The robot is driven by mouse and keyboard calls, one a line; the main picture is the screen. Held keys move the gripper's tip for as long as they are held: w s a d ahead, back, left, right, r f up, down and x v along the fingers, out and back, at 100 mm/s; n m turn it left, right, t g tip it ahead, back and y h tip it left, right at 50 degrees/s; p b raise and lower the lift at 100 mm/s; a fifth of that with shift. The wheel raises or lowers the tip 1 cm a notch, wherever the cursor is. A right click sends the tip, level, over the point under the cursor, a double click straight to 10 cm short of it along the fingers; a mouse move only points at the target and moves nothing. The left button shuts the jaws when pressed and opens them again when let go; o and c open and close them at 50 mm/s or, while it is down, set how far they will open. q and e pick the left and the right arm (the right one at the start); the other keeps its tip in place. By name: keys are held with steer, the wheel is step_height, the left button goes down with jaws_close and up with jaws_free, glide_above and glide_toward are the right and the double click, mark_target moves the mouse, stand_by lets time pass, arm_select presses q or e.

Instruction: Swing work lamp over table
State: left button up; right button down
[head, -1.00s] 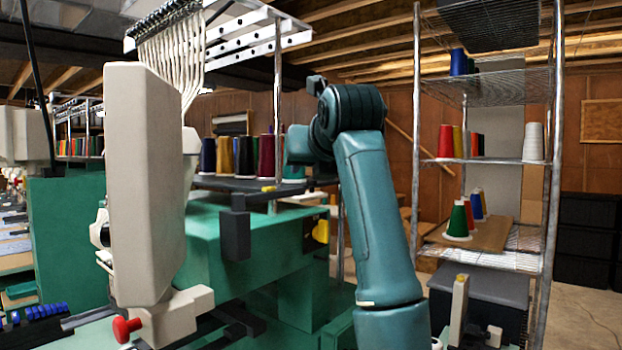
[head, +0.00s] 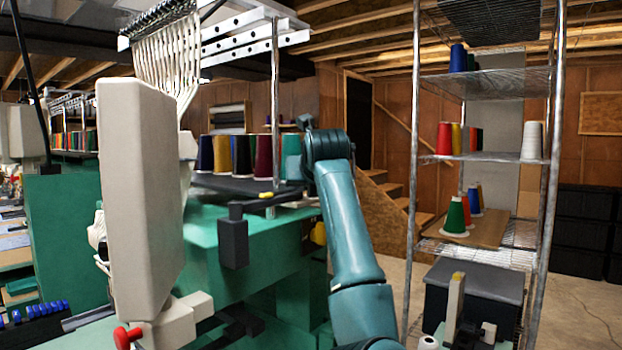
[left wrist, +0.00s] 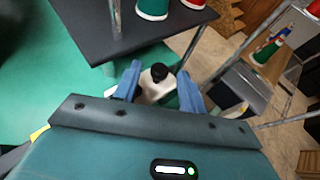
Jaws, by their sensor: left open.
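A black box-shaped head (head: 233,243) hangs from a short black jointed arm by the green machine; it may be the work lamp, but I cannot be sure. A green table surface (head: 90,337) shows at the bottom left. One teal arm of mine rises in the head view, right of the black head and apart from it in the picture; no gripper shows there. In the left wrist view my left gripper (left wrist: 160,86) is open, its two blue fingers apart. A white thing with a dark round top (left wrist: 160,73) shows between or beyond the fingers; contact is unclear.
A black rack (left wrist: 120,35) holds thread cones above the gripper. A tall beige machine head (head: 140,200) with a red knob stands at left. A wire shelf (head: 480,158) with several cones stands at right. Open floor shows between the rack and shelf.

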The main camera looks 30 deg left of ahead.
arm_select(q)
steer(key=shift+w, duration=0.1)
steer(key=shift+c, duration=0.3)
jaws_close()
